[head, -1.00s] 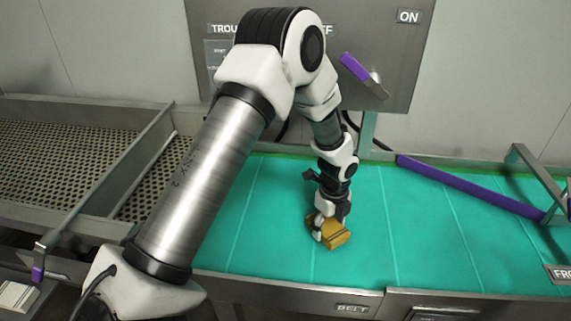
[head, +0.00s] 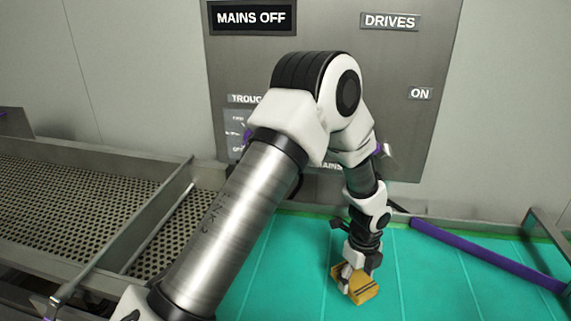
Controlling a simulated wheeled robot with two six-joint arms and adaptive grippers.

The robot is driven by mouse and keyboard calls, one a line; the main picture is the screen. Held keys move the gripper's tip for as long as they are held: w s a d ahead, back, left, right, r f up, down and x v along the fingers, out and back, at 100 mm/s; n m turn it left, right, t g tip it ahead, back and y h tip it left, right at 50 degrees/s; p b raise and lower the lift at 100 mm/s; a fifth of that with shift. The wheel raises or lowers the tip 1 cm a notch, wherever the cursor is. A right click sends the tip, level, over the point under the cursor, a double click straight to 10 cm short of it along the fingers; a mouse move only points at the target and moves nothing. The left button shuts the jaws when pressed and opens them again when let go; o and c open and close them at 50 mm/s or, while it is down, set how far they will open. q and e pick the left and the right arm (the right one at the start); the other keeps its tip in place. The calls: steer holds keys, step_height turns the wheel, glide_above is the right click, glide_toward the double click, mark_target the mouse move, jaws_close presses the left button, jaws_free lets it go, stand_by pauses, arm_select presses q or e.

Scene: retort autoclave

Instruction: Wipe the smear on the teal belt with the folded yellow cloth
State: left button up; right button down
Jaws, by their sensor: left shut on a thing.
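The folded yellow cloth (head: 362,289) shows at the lower middle of the head view, with dark stripes on its side. My left gripper (head: 349,277) is shut on it, at the cloth's upper left side. The cloth is at or just above the teal belt (head: 292,273); I cannot tell whether it touches. No smear shows on the visible part of the belt; part of the belt is behind my left arm and the cloth. My right gripper is not in view.
A grey panel (head: 422,140) with signs and switches stands behind the belt, partly hidden by my left arm. A purple rail (head: 485,256) runs along the belt's right side. A perforated metal tray (head: 75,205) lies left of the belt. Bare belt shows on both sides of the cloth.

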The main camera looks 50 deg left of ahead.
arm_select(q)
steer(key=shift+w+d+r, duration=0.1)
steer(key=shift+w+r, duration=0.05)
steer(key=shift+r, duration=0.85)
